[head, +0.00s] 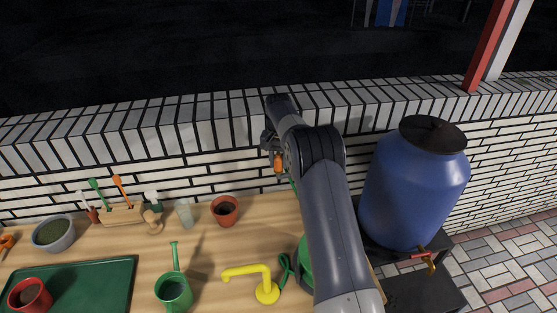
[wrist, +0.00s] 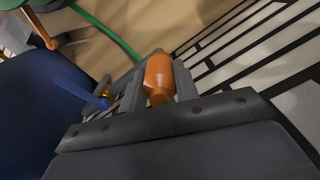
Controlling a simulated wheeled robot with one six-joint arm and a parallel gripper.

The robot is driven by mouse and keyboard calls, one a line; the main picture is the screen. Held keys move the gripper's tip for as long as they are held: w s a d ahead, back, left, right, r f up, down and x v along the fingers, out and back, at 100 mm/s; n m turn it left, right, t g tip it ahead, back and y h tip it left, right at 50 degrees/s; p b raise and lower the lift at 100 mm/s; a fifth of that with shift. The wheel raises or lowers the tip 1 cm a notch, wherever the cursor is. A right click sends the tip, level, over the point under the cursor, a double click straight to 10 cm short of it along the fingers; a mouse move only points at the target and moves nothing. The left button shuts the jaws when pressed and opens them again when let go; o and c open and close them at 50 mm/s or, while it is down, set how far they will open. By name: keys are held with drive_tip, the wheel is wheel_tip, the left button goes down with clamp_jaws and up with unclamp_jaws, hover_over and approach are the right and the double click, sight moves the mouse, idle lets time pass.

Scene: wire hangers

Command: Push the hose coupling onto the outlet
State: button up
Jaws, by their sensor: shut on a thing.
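The orange hose coupling (head: 279,163) is held in my gripper (head: 276,148), high in front of the white brick wall. In the wrist view the coupling (wrist: 158,76) sits between the two grey jaws, which are shut on its sides. A green hose (wrist: 108,32) runs away behind it. A blue lever (wrist: 86,91) with a small brass-coloured part (wrist: 106,94) shows just left of the jaws. I cannot tell whether this is the outlet, or how far it is from the coupling. My arm hides part of the wall in the head view.
A blue barrel (head: 415,190) with a small tap (head: 428,260) stands right of my arm.

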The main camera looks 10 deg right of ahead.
drive_tip(key=o, duration=1.1)
drive_tip(key=shift+r, duration=0.1)
wheel_tip(320, 180, up, 11)
drive_tip(key=shift+f+b, duration=0.2)
drive_tip(key=shift+b, duration=0.3)
drive_tip(key=shift+r, duration=0.1)
